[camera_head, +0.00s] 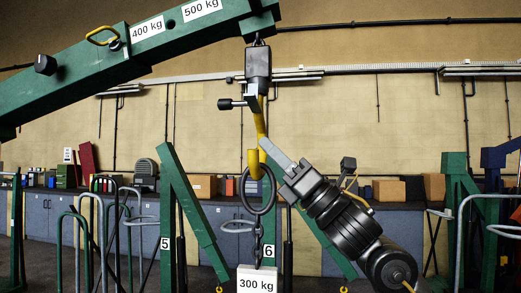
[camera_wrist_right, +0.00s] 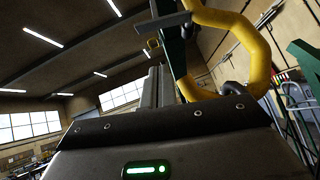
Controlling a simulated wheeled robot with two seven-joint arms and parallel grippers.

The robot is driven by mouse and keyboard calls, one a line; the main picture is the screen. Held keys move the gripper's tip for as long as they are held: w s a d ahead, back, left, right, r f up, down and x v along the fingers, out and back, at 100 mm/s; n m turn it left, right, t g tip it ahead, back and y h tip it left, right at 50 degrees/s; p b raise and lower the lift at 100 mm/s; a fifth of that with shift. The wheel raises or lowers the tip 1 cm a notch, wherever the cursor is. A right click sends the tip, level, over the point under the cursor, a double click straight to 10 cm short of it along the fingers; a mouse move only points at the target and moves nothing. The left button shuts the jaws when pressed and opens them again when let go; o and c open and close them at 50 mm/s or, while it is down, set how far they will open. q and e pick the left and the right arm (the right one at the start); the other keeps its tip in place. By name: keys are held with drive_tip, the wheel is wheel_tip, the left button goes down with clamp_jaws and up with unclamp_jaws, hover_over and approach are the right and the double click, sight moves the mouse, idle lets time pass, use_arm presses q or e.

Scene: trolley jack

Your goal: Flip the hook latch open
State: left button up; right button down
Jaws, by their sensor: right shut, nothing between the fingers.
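A yellow hook (camera_head: 260,122) hangs from a black swivel block (camera_head: 257,62) under the green boom. A dark oval ring (camera_head: 258,192) sits in the hook's bowl. A dark lever with a knob (camera_head: 232,104) sticks out left below the block; I cannot tell whether it belongs to the latch. My right gripper (camera_head: 267,146) comes in from the lower right, its shut grey fingers close to the hook's throat. In the right wrist view the shut fingers (camera_wrist_right: 155,85) lie left of the yellow hook (camera_wrist_right: 243,45). Contact is unclear. My left gripper is out of view.
A short chain leads from the ring to a weight marked 300 kg (camera_head: 257,281). The green boom (camera_head: 100,67) slants across the upper left. Green posts (camera_head: 168,220) and grey tube rails stand around, with a cluttered bench (camera_head: 205,205) along the back wall.

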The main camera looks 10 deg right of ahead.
drive_tip(key=b+v, duration=0.2)
drive_tip(key=v, duration=0.4)
drive_tip(key=shift+d, duration=0.15)
